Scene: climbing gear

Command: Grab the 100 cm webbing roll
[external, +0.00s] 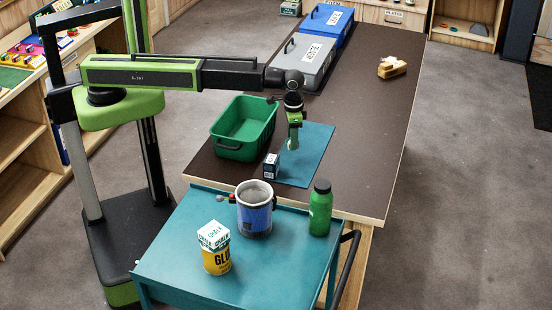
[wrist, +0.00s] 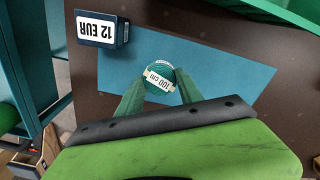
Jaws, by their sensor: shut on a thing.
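The webbing roll (wrist: 160,70) is green, with a white label reading "100 cm". In the wrist view it sits between my gripper's fingertips (wrist: 158,84), over the blue mat (wrist: 225,68). My gripper is shut on it. In the external view my gripper (external: 292,142) points down over the mat (external: 312,150); the roll is hard to make out there. I cannot tell whether the roll touches the mat.
A dark box labelled "12 EUR" (wrist: 98,30) stands close by on the left. A green bin (external: 242,128) is left of the mat. A blue mug (external: 254,212), a green bottle (external: 320,208) and a glue tin (external: 216,258) stand on the teal cart (external: 170,250).

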